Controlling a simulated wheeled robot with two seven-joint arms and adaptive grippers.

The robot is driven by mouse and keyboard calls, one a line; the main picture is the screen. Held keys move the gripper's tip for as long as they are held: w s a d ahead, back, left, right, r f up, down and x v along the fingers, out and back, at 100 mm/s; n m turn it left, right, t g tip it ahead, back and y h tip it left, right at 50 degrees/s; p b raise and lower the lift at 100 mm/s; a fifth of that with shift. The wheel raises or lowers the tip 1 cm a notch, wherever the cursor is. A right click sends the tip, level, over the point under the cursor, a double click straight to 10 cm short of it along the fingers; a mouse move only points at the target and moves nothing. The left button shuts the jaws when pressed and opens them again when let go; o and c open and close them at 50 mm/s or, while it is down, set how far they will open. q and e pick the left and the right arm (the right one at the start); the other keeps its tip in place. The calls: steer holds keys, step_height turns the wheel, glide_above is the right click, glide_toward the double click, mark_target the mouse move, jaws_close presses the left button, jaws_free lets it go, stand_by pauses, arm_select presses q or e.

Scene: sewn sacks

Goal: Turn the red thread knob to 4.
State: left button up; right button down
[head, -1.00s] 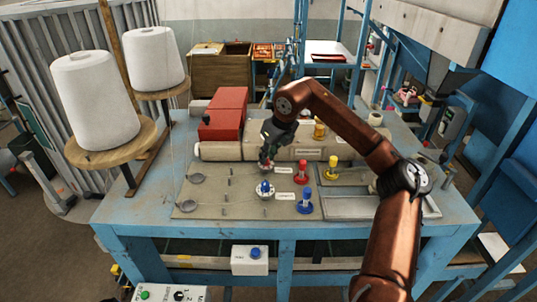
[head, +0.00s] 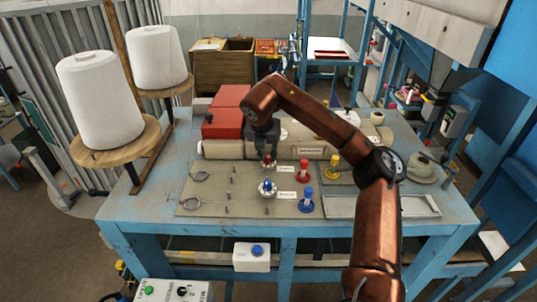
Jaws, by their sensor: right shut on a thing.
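The red thread knob (head: 267,167) is on the beige panel (head: 215,205) of the blue table, mostly hidden by my right gripper (head: 267,163). My right gripper points down and is shut on the knob. The pointer and dial numbers are too small and covered to read. A blue knob (head: 266,187) on a pale round dial sits just in front of it. A small white label (head: 286,168) is right of the red knob. My left gripper is not in view.
A red spool post (head: 303,172), a blue one (head: 306,200) and a yellow one (head: 333,167) stand to the right. Two white thread cones (head: 98,100) stand at left. The panel's front left is mostly clear.

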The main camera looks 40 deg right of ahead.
steer(key=shift+m+g, duration=0.3)
steer(key=shift+m, duration=0.6)
steer(key=c, duration=1.8)
jaws_free()
steer(key=v, duration=1.2)
steer(key=shift+a, duration=0.2)
steer(key=shift+w, duration=0.1)
